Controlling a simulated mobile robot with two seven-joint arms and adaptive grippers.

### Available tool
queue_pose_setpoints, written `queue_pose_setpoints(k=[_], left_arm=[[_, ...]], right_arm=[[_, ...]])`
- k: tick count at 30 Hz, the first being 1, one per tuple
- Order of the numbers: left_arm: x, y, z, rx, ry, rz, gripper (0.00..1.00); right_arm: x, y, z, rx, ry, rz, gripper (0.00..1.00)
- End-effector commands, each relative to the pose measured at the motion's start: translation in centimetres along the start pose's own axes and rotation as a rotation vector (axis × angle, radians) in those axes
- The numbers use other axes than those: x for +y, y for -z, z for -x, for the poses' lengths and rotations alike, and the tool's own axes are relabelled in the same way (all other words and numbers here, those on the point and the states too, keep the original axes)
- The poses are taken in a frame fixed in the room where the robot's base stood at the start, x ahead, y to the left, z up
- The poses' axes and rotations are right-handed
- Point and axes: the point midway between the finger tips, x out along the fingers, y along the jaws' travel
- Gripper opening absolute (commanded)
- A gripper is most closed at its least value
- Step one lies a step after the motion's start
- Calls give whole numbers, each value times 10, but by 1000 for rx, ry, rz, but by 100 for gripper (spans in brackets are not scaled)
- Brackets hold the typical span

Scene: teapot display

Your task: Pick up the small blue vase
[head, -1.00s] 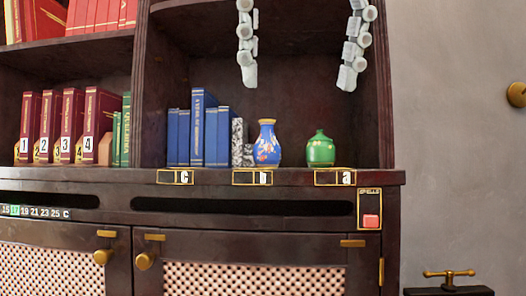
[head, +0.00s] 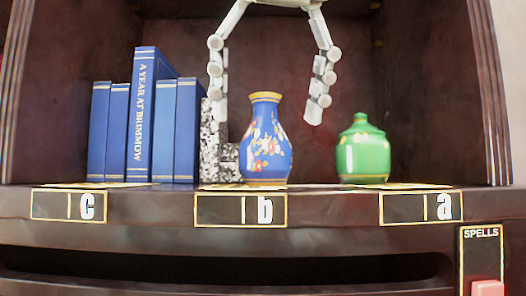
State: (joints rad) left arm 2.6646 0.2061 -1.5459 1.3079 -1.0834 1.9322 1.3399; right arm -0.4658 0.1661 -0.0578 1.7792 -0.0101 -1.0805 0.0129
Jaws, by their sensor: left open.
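The small blue vase (head: 266,150) has a gold rim and painted flowers. It stands upright on the shelf behind label b. My left gripper (head: 266,122) comes down from above and is open. One pale finger is left of the vase's neck and the other is right of it, with gaps on both sides in the picture. I cannot tell the exact depth of the fingers relative to the vase. My right gripper is not in view.
A green lidded jar (head: 362,152) stands right of the vase, behind label a. Several blue books (head: 152,120) and a speckled grey object (head: 209,150) stand close on the left. The dark shelf edge (head: 330,200) runs in front, with a red button (head: 487,288) below right.

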Motion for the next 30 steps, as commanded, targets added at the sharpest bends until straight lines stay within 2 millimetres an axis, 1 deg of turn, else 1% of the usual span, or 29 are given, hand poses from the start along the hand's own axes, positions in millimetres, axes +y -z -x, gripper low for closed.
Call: queue_pose_setpoints(k=[6,9,12,20,23,30], left_arm=[[0,-2,-30,1,-3,1,77],[-1,-3,-45,1,-2,2,77],[-1,-3,-54,1,0,2,77],[-1,-3,-57,0,1,3,77],[-1,-3,-57,0,1,3,66],[-1,-3,-57,0,1,3,36]], right_arm=[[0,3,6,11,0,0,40],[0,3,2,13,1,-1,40],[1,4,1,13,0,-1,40],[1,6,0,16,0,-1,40],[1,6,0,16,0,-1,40],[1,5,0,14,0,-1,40]])
